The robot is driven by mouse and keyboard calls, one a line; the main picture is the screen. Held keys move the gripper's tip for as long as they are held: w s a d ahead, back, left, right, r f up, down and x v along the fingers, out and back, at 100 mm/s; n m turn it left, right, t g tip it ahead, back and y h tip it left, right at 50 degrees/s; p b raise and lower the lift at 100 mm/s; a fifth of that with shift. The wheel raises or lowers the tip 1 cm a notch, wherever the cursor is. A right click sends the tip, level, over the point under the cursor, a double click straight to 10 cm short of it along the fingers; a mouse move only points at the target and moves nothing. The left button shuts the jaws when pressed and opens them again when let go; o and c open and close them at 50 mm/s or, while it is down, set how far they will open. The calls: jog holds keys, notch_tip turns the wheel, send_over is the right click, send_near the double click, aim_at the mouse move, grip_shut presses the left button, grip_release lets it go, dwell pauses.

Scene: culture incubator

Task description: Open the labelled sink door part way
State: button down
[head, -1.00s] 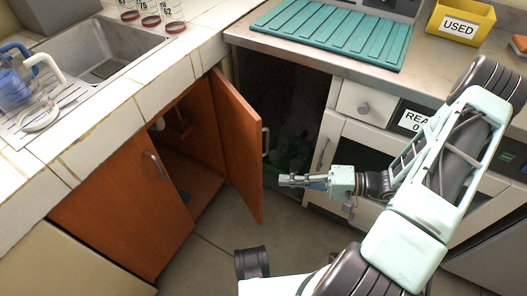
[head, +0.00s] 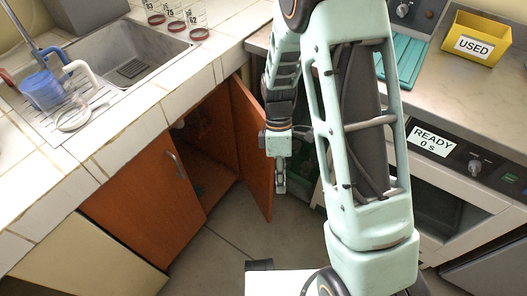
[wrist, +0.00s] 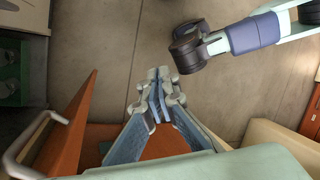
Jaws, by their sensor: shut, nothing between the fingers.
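The sink cabinet has two orange-brown doors. The left door (head: 135,215) looks closed and has a metal handle (head: 177,170). The right door (head: 252,150) stands swung open and shows the dark inside. In the wrist view the open door (wrist: 76,130) is at the left, with its handle (wrist: 30,142) on the far face. I see no label on either door. My gripper (head: 280,188) points down just right of the open door's free edge. In the wrist view its fingers (wrist: 158,80) are together and empty. Contact with the door cannot be told.
The counter holds a sink (head: 125,60), a blue jug (head: 42,90) and several labelled glasses (head: 175,18). A yellow USED bin (head: 470,38) and a READY appliance (head: 435,145) are at the right. The floor (head: 225,250) before the cabinet is clear.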

jog(key=w+a+r+n+t+h+p, duration=0.2)
jog(key=w+a+r+n+t, duration=0.5)
jog(key=a+r, duration=0.25)
jog(key=g+b, duration=0.1)
jog(key=b, duration=0.3)
send_over(269, 163)
jog(key=s+a, duration=0.1)
jog(key=a, duration=0.1)
jog(key=shift+s+a+f+x, duration=0.1)
jog(key=shift+s+a+x, duration=0.2)
jog(key=shift+x, duration=1.4)
jog(key=shift+s+a+f+x, duration=0.1)
jog(key=shift+a+x, duration=0.3)
jog(key=shift+x, duration=1.25)
jog(key=shift+s+a+f+x, duration=0.1)
jog(key=shift+s+a+x, duration=0.2)
jog(key=shift+x, duration=1.4)
jog(key=shift+w+d, duration=0.15)
jog(key=shift+d, duration=0.15)
jog(key=shift+w+d+n, duration=0.2)
jog(key=shift+d, duration=0.35)
jog(key=shift+w+d+n, duration=0.2)
jog(key=shift+w+d, duration=0.05)
jog(key=shift+d, duration=0.25)
jog(key=shift+p, duration=0.3)
